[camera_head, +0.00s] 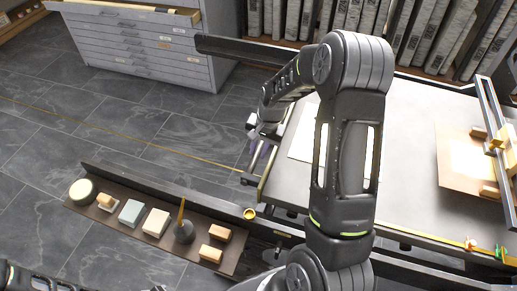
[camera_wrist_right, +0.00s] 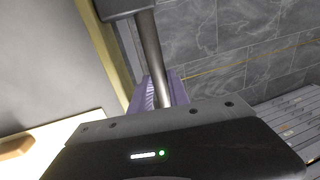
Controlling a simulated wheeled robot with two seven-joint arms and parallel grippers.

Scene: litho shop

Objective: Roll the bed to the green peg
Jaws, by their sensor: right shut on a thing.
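The grey press bed (camera_head: 405,150) lies between two dark rails, with a pale sheet (camera_head: 303,135) on it partly hidden behind my right arm. The green peg (camera_head: 499,252) stands on the front rail at the far right. An orange-red peg (camera_head: 470,243) is just left of it. My right gripper (camera_head: 256,145) is at the bed's left end, shut on a metal bar. The bar (camera_wrist_right: 150,50) shows in the right wrist view, running into purple fingers (camera_wrist_right: 160,92) beside the bed edge. The fingertips are mostly hidden. My left gripper is out of view.
A brown shelf (camera_head: 120,222) with a sponge, blocks and a dark pot runs along the front left. A grey drawer cabinet (camera_head: 140,50) stands at the back left, top drawer open. A frame (camera_head: 493,130) crosses the bed's right side. Tiled floor left of the bed is clear.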

